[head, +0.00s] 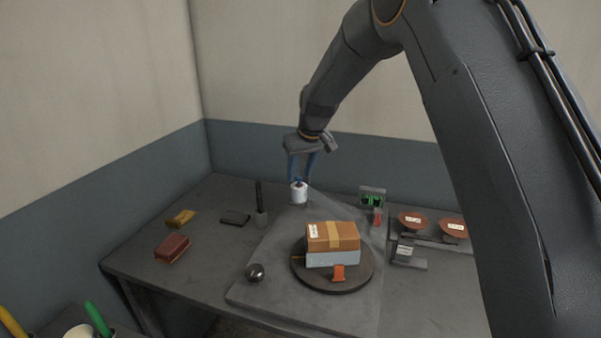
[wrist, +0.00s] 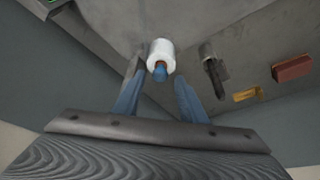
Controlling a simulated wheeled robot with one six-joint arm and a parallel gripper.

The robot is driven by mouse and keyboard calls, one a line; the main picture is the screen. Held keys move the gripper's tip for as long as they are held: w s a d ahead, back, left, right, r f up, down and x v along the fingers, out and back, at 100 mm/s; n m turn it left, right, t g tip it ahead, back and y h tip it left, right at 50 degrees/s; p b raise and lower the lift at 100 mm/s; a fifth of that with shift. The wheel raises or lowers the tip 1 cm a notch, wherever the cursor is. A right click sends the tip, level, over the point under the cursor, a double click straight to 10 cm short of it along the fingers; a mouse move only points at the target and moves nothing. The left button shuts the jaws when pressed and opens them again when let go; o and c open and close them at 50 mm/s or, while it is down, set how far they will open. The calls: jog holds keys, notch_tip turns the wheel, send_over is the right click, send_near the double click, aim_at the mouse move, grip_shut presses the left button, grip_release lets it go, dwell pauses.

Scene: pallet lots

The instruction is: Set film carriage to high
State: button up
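My gripper (head: 301,178) points down just above the roll. Its blue fingers (wrist: 159,76) are spread, with gaps on both sides of the knob. I cannot tell how far the tips reach down beside the knob. No height marking is readable.
A turntable (head: 335,288) bears a wrapped-looking grey block and a taped brown box (head: 333,235). A dark post (head: 259,200) stands left of the roll. A metal ball (head: 255,271), red block (head: 172,249), green-lit box (head: 372,197) and scale-like pans (head: 412,221) are around.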

jog(key=b+v, duration=0.2)
jog(key=v, duration=0.5)
jog(key=shift+s+r, duration=0.15)
jog(key=shift+r, duration=0.2)
jog(key=shift+d, duration=0.1)
jog(key=s+d+f+m, duration=0.1)
jog(key=s+d+f, duration=0.1)
jog(key=s+d, duration=0.2)
jog(key=s+d+f+m, duration=0.1)
jog(key=s+d+f, duration=0.1)
jog(key=s+d, duration=0.2)
jog(key=s+d+f+g+h, duration=0.1)
jog(key=s+d+f, duration=0.1)
jog(key=s+d, duration=0.2)
jog(key=shift+s+d+f+m, duration=0.1)
jog(key=shift+s+d+m, duration=0.3)
jog(key=shift+s, duration=0.2)
jog(key=s+d+f+m, duration=0.1)
jog(key=s+d+f, duration=0.1)
jog(key=s, duration=0.5)
jog(key=s+d+f+m+g, duration=0.1)
jog(key=s+d+f, duration=0.2)
jog(key=s, duration=0.5)
jog(key=s+d+f+m+h, duration=0.1)
jog(key=s+d+f, duration=0.1)
jog(key=s+d, duration=0.2)
jog(key=s, duration=0.3)
jog(key=shift+s+d+f+g, duration=0.25)
jog(key=shift+d+f+g, duration=0.05)
jog(key=shift+d+g, duration=0.1)
